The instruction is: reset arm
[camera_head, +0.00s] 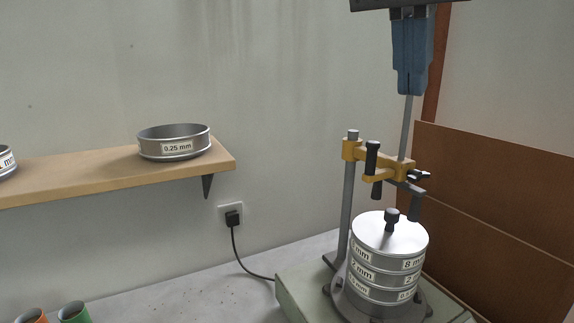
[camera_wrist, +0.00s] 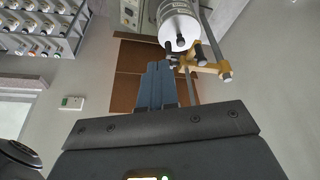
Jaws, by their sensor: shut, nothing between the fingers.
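My gripper (camera_head: 405,90) hangs at the top right in the head view, its blue fingers pointing down and closed together with nothing between them. In the wrist view its blue fingers (camera_wrist: 159,68) also lie side by side. Below it in the head view stands a sieve shaker with a yellow clamp (camera_head: 375,163) on metal posts. A stack of metal sieves (camera_head: 385,272) with a lid (camera_head: 390,237) and dark knob sits on its base. The fingers appear clear of the clamp and lid. The stack also shows in the wrist view (camera_wrist: 178,22).
A wooden shelf (camera_head: 90,178) at left carries a 0.25 mm sieve (camera_head: 174,142) and part of another. A plug (camera_head: 233,218) with a black cable is on the wall. Orange and green tubes (camera_head: 74,313) stand at lower left. Brown panels (camera_head: 500,200) stand at right.

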